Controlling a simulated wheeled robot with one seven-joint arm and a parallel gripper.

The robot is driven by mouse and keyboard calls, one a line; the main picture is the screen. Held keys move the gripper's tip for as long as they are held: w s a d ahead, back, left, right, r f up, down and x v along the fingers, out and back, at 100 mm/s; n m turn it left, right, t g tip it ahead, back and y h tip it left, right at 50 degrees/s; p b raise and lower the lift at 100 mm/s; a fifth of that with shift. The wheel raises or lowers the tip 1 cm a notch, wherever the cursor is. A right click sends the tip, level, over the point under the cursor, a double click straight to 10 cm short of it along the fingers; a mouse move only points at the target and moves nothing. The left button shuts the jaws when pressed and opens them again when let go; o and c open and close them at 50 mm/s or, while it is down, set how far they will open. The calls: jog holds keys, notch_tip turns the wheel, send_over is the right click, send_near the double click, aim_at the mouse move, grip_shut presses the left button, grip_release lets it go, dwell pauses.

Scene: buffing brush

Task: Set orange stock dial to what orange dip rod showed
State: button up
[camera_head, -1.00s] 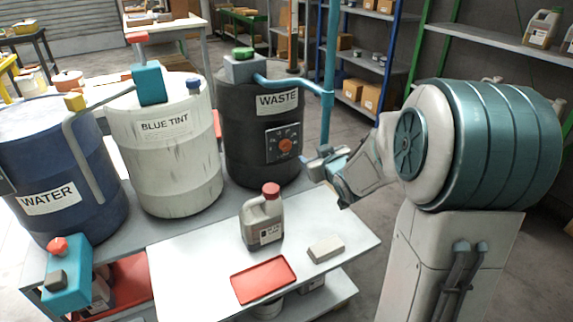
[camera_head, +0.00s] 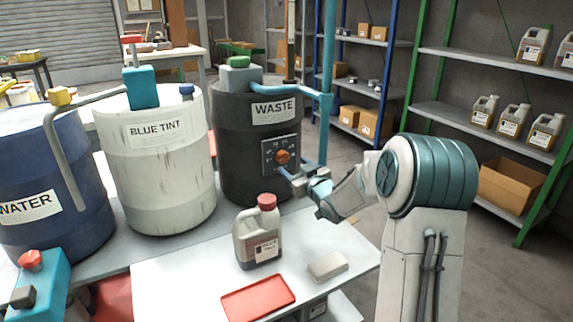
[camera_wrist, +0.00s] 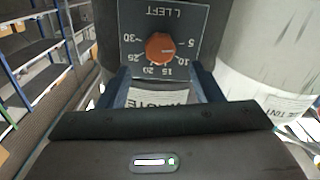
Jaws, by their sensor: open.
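The orange stock dial (camera_head: 282,156) sits on a dark square plate on the front of the black WASTE drum (camera_head: 228,155). In the wrist view, the orange knob (camera_wrist: 160,48) is ringed by numbers from 5 to 30, shown upside down. A pale mark on the knob appears to point right, between 5 and 10. My gripper (camera_head: 292,177) is open just in front of the plate, a little below the knob in the head view. In the wrist view its two fingers (camera_wrist: 162,80) are spread, with the knob beyond them. I cannot identify an orange dip rod with certainty.
A white BLUE TINT drum (camera_head: 160,165) and blue WATER drum (camera_head: 50,170) stand left. The front table carries a brown jug (camera_head: 258,235), a grey block (camera_head: 328,266) and a red tray (camera_head: 258,298). A teal pipe (camera_head: 327,120) rises right of the WASTE drum.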

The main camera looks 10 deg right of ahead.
aim_at(284, 158)
jog(key=shift+b+x, duration=0.45)
jog(key=shift+x, duration=2.4)
jog(key=c, duration=1)
